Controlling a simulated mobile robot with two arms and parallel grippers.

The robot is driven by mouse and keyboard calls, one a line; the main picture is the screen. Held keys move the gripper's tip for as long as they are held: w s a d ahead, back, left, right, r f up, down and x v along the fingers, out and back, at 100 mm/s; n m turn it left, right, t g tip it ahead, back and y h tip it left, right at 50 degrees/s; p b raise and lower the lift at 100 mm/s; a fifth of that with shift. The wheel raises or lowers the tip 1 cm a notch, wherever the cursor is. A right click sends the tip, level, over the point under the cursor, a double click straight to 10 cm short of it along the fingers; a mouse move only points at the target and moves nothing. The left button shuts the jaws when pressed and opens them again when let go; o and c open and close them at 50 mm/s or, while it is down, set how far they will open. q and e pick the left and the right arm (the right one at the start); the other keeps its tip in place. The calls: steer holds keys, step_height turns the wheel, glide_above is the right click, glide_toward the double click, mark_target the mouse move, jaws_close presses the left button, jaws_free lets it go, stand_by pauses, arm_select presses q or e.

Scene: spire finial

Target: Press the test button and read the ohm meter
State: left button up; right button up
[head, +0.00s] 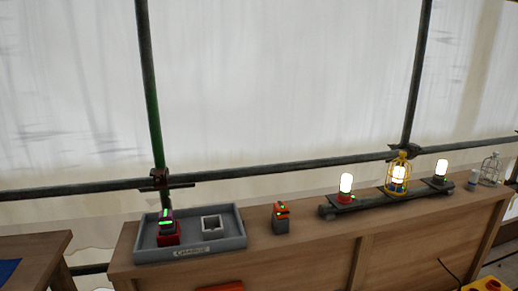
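No ohm meter or test button can be made out for certain. A yellow object (487,285) with reddish parts is cut off at the bottom right corner, and I cannot tell what it is. A dark cable (449,271) runs near it. Neither of my grippers shows in the head view.
A wooden bench (300,252) carries a grey labelled tray (234,243) with a red-based device (167,233), an orange-and-grey device (281,217), and a dark rail (360,206) with lit lamps. A wire cage (491,169) stands far right. Scaffold poles (150,90) and sheeting stand behind.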

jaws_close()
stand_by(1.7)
